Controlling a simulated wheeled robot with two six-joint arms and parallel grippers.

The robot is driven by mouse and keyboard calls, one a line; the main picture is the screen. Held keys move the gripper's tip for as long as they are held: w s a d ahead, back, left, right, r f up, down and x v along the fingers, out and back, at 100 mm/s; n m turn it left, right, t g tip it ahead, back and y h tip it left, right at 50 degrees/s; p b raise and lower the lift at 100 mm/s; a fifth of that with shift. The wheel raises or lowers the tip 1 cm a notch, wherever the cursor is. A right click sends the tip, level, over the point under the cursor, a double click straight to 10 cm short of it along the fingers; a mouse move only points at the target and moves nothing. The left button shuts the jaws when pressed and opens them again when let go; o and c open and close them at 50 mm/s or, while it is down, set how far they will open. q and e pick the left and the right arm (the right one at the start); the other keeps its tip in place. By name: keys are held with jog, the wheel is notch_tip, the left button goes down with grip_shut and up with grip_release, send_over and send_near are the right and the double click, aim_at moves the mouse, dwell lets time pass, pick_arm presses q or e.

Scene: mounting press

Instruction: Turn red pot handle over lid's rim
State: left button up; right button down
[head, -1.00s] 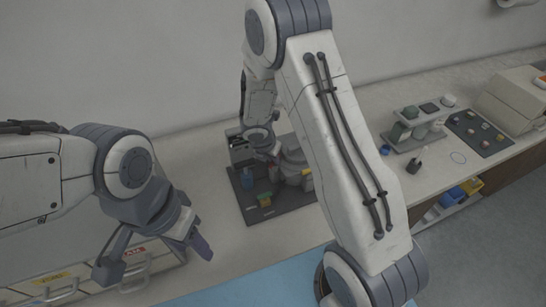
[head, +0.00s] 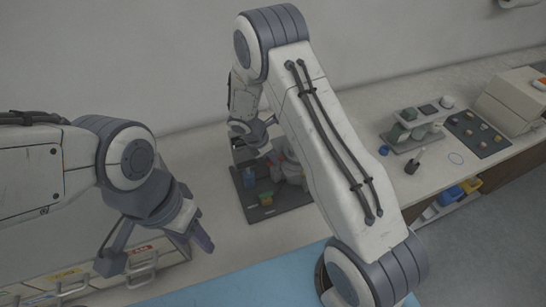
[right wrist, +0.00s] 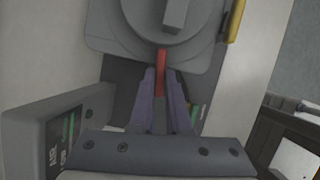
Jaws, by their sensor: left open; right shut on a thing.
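The mounting press (head: 291,172) stands on a dark mat on the bench, partly hidden behind my right arm in the head view. In the right wrist view its round grey lid (right wrist: 140,15), with a raised block on top, fills the upper middle. The red pot handle (right wrist: 161,60) sticks out at the lid's near edge. My right gripper (right wrist: 161,80) is shut on the handle's end, its two fingers converging there. Whether the handle touches the lid's rim is unclear. My left gripper (head: 152,252) is open and empty above the drawers at the front left.
A grey box with a display (right wrist: 45,130) stands close to the left of my right gripper. A yellow part (right wrist: 236,20) sits right of the lid. A rack (head: 415,130) stands further right.

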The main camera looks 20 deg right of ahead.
jog(key=shift+r, duration=0.1)
jog(key=c, duration=0.9)
grip_release()
jog(key=shift+b+v, duration=1.05)
jog(key=shift+v, duration=4.15)
jog(key=s+a+r+m+y+b, duration=0.1)
jog(key=s+a+r+m, duration=0.1)
jog(key=s, duration=0.7)
jog(key=s+a+r+m+y+b, duration=0.2)
jog(key=s+a+m, duration=0.3)
jog(key=s, duration=0.5)
jog(key=s+a+r+m+y+b, duration=0.2)
jog(key=s+a+m, duration=0.2)
jog(key=s, duration=0.6)
jog(key=shift+a+m+g, duration=0.1)
jog(key=shift+m+g, duration=0.3)
jog(key=shift+m, duration=0.5)
